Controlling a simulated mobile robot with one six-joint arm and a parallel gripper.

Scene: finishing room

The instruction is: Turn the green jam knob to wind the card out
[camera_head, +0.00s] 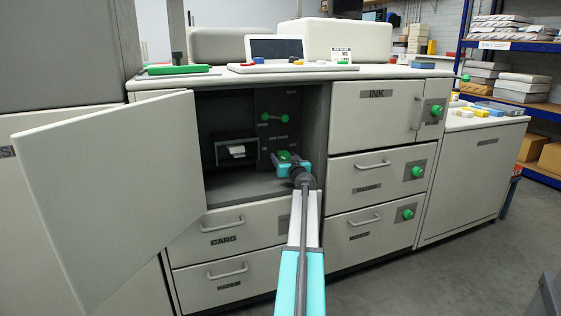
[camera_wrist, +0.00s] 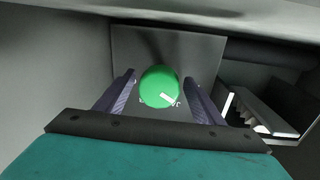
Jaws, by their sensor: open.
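The green jam knob (camera_wrist: 160,88) is round with a white mark and sits on a dark plate (camera_wrist: 188,50) inside the open cabinet. In the head view, green (camera_head: 284,156) shows at my gripper's tip, partly hidden. My gripper (camera_head: 291,161) reaches into the compartment. In the wrist view, my gripper (camera_wrist: 160,80) is open, with one dark finger on each side of the knob; a gap shows on both sides. A white card (camera_head: 237,150) shows in a dark slot left of the knob; a white piece at this slot also shows at right in the wrist view (camera_wrist: 262,128).
The cabinet door (camera_head: 110,190) stands open at left. A green-ended lever (camera_head: 273,117) is above my gripper inside the compartment. Drawers with handles (camera_head: 226,225) lie below. The compartment's right wall (camera_head: 316,130) is close to my arm. Open floor lies at right.

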